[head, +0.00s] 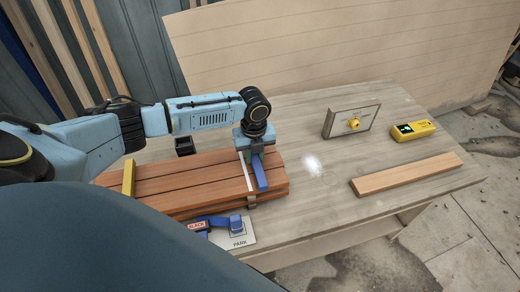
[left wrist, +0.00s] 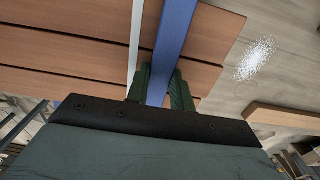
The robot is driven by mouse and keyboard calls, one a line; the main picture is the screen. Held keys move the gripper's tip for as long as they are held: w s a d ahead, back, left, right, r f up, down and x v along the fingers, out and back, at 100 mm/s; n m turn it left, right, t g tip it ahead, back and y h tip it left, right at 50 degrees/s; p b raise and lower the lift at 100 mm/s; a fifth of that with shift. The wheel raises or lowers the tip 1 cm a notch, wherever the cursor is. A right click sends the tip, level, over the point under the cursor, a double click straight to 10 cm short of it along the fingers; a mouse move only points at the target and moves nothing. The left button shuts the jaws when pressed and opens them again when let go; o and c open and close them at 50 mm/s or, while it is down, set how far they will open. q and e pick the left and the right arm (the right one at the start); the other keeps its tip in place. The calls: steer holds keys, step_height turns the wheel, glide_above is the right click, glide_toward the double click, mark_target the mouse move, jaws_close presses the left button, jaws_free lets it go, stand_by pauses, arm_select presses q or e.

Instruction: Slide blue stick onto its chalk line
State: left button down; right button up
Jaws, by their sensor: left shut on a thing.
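The blue stick (head: 260,175) lies across the reddish wooden planks (head: 200,188) near their right end. A white chalk line (head: 245,171) runs across the planks just left of the stick, with a narrow strip of wood between them. My left gripper (head: 254,150) is over the far edge of the planks, shut on the stick near its far end. In the left wrist view the green fingers (left wrist: 164,88) stand on both sides of the blue stick (left wrist: 174,35), and the white line (left wrist: 134,40) runs to its left. My right gripper is not in view.
A yellow bar (head: 129,178) crosses the planks' left end. A blue clamp-like tool (head: 215,222) lies by a PARK card (head: 242,240) in front. A panel with a yellow knob (head: 352,122), a yellow device (head: 413,129) and a loose board (head: 408,175) are at right.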

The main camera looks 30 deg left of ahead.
mark_target(244, 164)
arm_select(q)
steer(key=shift+s+a+p, duration=1.15)
steer(key=shift+s+a, duration=0.05)
steer(key=shift+s, duration=0.15)
steer(key=c, duration=1.1)
jaws_free()
steer(key=shift+c, duration=0.2)
step_height(244, 164, up, 12)
